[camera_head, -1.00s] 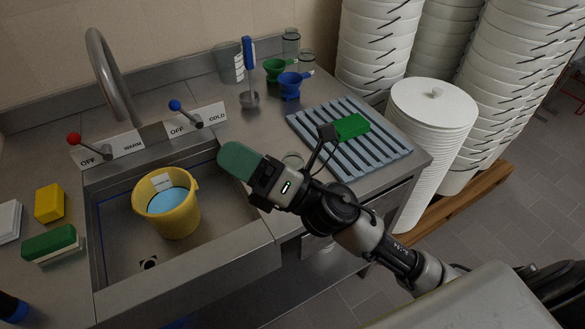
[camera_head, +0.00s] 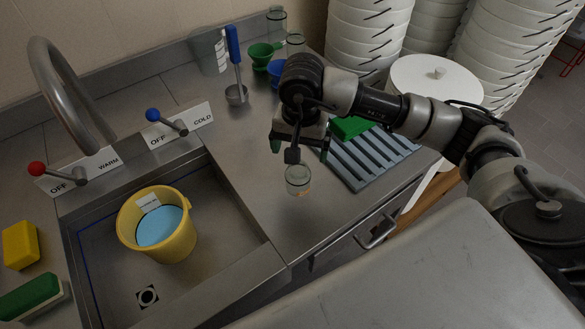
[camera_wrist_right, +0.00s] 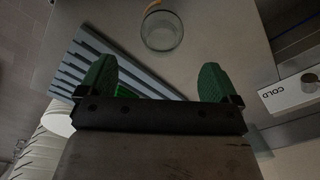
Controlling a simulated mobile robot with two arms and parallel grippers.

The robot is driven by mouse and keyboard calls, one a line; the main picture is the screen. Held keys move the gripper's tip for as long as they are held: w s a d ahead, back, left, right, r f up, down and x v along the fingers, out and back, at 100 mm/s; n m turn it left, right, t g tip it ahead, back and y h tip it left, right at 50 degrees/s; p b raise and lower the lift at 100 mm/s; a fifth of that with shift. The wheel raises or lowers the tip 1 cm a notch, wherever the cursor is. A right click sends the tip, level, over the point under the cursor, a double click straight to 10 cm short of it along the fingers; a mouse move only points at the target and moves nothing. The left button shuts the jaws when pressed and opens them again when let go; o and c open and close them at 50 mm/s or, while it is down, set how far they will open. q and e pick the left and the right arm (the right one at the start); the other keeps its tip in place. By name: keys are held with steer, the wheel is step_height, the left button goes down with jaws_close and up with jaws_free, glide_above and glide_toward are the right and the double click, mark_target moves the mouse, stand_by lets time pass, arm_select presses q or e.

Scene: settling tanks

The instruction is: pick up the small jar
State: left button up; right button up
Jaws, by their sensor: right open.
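A small clear glass jar (camera_head: 298,181) stands upright near the front edge of the steel counter, right of the sink. My right gripper (camera_head: 300,148) has green fingers spread apart and pointing down, just behind and above the jar in the head view. In the right wrist view the jar (camera_wrist_right: 161,31) lies ahead of the open fingers (camera_wrist_right: 156,76), roughly centred between them, with nothing gripped. My left gripper is not in view.
A sink holds a yellow bucket (camera_head: 184,244). A ribbed grey-blue mat (camera_head: 370,165) lies right of the jar, with a green block (camera_head: 348,127) on it. Funnels, a ladle (camera_head: 236,92) and other glass jars (camera_head: 277,22) stand behind. White bucket stacks (camera_head: 365,35) rise at the back.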

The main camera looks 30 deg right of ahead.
mark_target(298, 172)
steer(key=f, duration=0.3)
steer(key=shift+s+f+p, duration=0.2)
steer(key=shift+s+p, duration=0.15)
steer(key=shift+s, duration=0.05)
steer(key=shift+w+a+f, duration=0.1)
steer(key=shift+w+f, duration=0.05)
steer(key=shift+f, duration=0.15)
step_height(298, 172, down, 4)
steer(key=shift+a+f+p, duration=0.15)
steer(key=shift+p, duration=1.1)
steer(key=shift+f, duration=0.35)
steer(key=shift+w+f, duration=0.1)
steer(key=shift+c, duration=0.2)
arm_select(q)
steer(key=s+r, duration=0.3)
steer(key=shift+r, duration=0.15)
arm_select(e)
steer(key=c, duration=1)
